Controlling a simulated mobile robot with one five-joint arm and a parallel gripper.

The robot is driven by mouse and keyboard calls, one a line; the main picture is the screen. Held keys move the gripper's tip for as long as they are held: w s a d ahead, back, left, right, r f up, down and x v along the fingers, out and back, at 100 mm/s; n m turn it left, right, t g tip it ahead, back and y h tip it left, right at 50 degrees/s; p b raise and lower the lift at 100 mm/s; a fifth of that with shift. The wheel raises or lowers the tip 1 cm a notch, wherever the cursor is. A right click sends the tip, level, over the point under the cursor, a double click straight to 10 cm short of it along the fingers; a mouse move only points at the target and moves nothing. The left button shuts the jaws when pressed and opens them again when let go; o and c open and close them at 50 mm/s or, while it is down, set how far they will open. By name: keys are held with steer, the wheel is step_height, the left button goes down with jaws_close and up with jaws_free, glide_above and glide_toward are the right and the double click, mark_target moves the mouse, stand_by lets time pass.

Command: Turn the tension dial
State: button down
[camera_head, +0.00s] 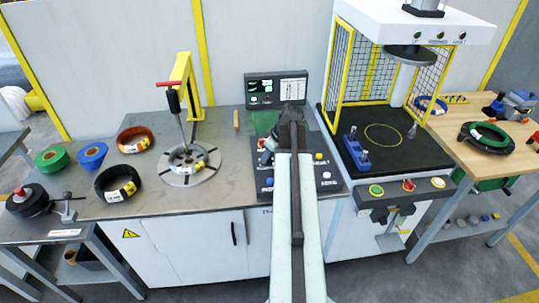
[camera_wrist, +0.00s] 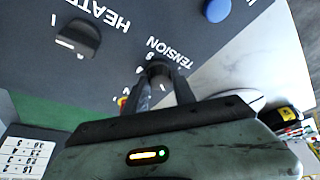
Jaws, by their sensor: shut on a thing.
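The tension dial (camera_wrist: 158,70) is a small dark knob on the grey control panel, beside the printed word TENSION in the wrist view. My gripper (camera_wrist: 163,82) is shut on the dial, with its two dark fingers on either side of it. The dial is hidden there by my gripper and arm.
A heater knob (camera_wrist: 78,38) and a blue button (camera_wrist: 216,10) are close by on the panel. A monitor (camera_head: 275,88) stands behind it. Left is a round turntable (camera_head: 186,178) under a yellow post (camera_head: 188,75); right is a caged machine (camera_head: 385,130).

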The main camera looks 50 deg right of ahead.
steer(key=m, duration=0.2)
steer(key=m+h, duration=0.2)
steer(key=m, duration=0.1)
steer(key=shift+a+m, duration=0.3)
steer(key=shift+a, duration=0.05)
steer(key=m+h, duration=0.1)
steer(key=m, duration=0.1)
steer(key=m+g+h, duration=0.1)
steer(key=m, duration=0.2)
steer(key=shift+w, duration=0.15)
steer(key=shift+m+g, duration=0.3)
steer(key=c, duration=1)
jaws_free()
steer(key=shift+d, duration=0.1)
steer(key=shift+c, duration=0.2)
steer(key=p+v, duration=0.7)
steer(key=v, duration=0.1)
